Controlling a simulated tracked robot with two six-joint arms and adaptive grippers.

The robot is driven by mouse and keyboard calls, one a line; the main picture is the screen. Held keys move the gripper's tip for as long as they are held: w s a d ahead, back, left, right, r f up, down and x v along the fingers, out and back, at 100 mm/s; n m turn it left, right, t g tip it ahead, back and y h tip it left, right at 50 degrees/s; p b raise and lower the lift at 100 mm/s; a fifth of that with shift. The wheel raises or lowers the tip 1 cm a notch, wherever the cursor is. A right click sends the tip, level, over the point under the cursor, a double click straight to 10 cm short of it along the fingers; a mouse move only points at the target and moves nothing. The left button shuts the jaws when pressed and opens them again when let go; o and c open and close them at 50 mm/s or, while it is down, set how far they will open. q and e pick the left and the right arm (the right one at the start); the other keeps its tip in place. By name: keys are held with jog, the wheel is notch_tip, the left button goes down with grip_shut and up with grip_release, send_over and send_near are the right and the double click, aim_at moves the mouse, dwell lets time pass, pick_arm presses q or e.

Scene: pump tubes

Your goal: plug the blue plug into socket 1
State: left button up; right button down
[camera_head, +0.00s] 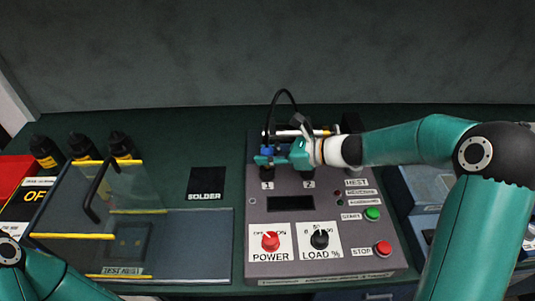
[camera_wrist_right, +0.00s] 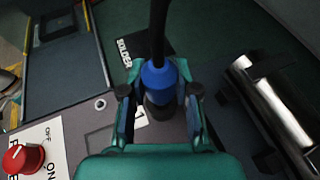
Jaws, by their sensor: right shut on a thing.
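The blue plug (camera_wrist_right: 158,76) is upright between the two fingers of my right gripper (camera_wrist_right: 160,96), which is shut on it. A black cable rises from its top and arcs over in the head view. In the head view my right gripper (camera_head: 268,160) is at socket 1 (camera_head: 267,173), above the label "1". In the wrist view the plug's lower end is over a dark round socket (camera_wrist_right: 160,109) beside that label; I cannot tell how deep it sits. Socket 2 (camera_head: 308,172) is to the right, partly under the gripper. My left gripper is out of view.
The grey panel (camera_head: 350,247) carries a red power knob (camera_head: 270,241), a black load knob (camera_head: 320,239), a green start button (camera_head: 372,214) and a red stop button (camera_head: 383,248). A metal cylinder (camera_wrist_right: 280,110) lies behind the sockets. Several dark bottles (camera_head: 82,147) stand at left.

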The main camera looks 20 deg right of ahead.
jog(key=shift+f+b, duration=1.35)
jog(key=shift+f, duration=0.2)
jog(key=c, duration=0.8)
grip_release()
jog(key=shift+o, duration=0.2)
jog(key=v, duration=1.1)
jog(key=shift+d+r, duration=0.1)
jog(key=shift+d, duration=0.05)
jog(key=shift+s+d+r, duration=0.15)
jog(key=shift+s+d, duration=0.05)
jog(key=shift+s, duration=0.05)
